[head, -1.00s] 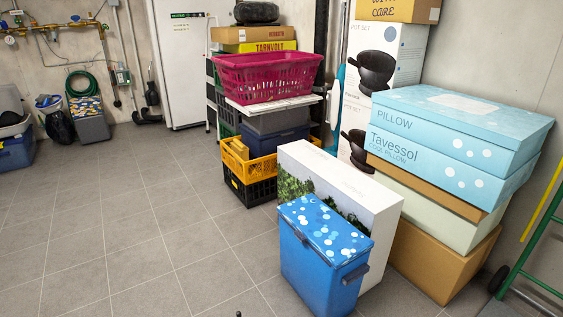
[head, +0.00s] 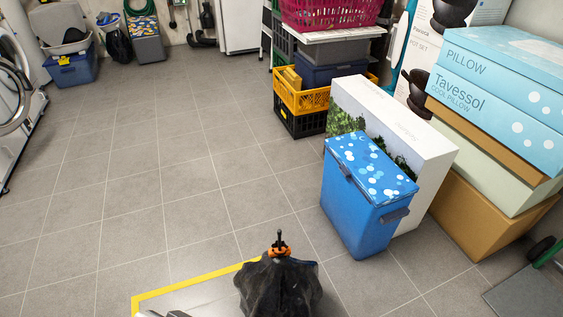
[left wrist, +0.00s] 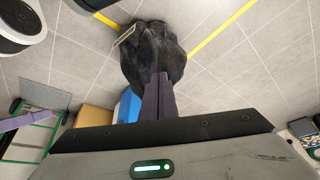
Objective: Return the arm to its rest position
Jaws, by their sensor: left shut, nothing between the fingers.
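My left gripper (left wrist: 159,78) shows in the left wrist view, its two dark fingers together with nothing between them. Beyond the fingertips in that picture is a black, crumpled bag (left wrist: 150,48). In the head view a black bag (head: 277,292) with an orange tie around its neck stands at the bottom middle. I cannot tell whether the fingertips touch the bag. A small grey piece at the bottom edge of the head view, left of the bag, may be part of my arm. My right gripper is not in view.
Yellow tape (head: 190,280) marks the floor around the bag. A blue bin (head: 358,215) stands to its right, before a white box (head: 428,160) and stacked pillow boxes (head: 500,90). Crates (head: 300,100) stand behind. The tiled floor (head: 130,170) to the left is clear.

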